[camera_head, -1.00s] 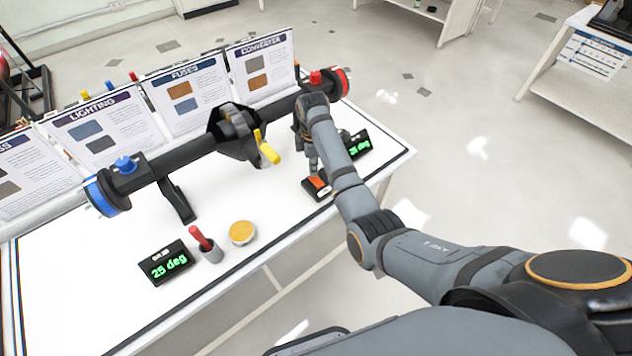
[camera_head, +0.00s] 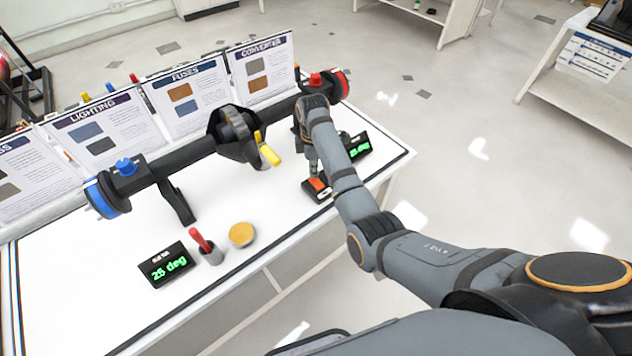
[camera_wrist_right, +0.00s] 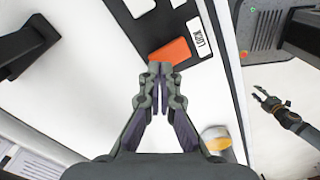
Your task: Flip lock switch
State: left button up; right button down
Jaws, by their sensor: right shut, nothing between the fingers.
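The lock switch is an orange rocker (camera_head: 317,184) on a small dark box near the table's right end. In the right wrist view the orange rocker (camera_wrist_right: 171,51) lies beside a white "LOCK" label (camera_wrist_right: 201,46). My right gripper (camera_head: 314,170) points down at it, its fingers together and empty. In the wrist view its fingertips (camera_wrist_right: 160,67) overlap the rocker's lower edge; I cannot tell whether they touch. A small dark gripper, seemingly my left (camera_wrist_right: 260,94), shows at the right of the wrist view, away from the switch; its finger state is unclear.
A dark axle bar (camera_head: 185,158) with a yellow lever (camera_head: 269,154) spans the table behind. A green-digit display (camera_head: 358,147) stands close right of my wrist.

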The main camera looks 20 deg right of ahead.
aim_at(314, 179)
jog(key=shift+f, duration=1.05)
dwell(0.5)
notch_tip(314, 179, up, 7)
jog(key=p, duration=0.9)
jog(key=shift+r, duration=0.1)
dwell(0.4)
